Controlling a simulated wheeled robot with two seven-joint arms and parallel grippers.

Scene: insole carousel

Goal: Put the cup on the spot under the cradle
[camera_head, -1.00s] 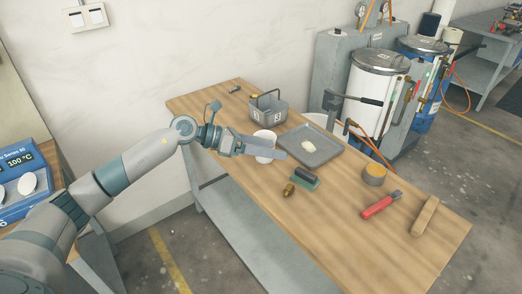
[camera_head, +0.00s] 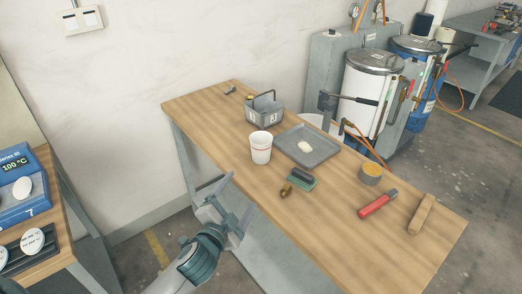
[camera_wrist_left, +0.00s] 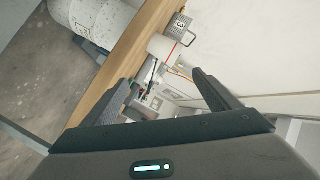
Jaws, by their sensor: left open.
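The white cup (camera_head: 261,150) stands upright on the wooden table, left of the grey tray and in front of the grey caddy. My left gripper (camera_head: 240,192) is open and empty, in front of the table's near edge. It is below and left of the cup and apart from it. In the left wrist view, a white shape that looks like the cup (camera_wrist_left: 160,47) is beyond the open fingers (camera_wrist_left: 161,80). I cannot make out a cradle or a spot under it. My right gripper is out of view.
On the wooden table (camera_head: 300,222) are a grey tray (camera_head: 325,157) holding a pale lump, a caddy (camera_head: 265,112), a brush (camera_head: 302,178), a brass piece (camera_head: 286,190), a tin (camera_head: 371,173), a red-handled tool (camera_head: 377,204) and a wooden block (camera_head: 421,214). Blue equipment (camera_head: 20,190) stands left.

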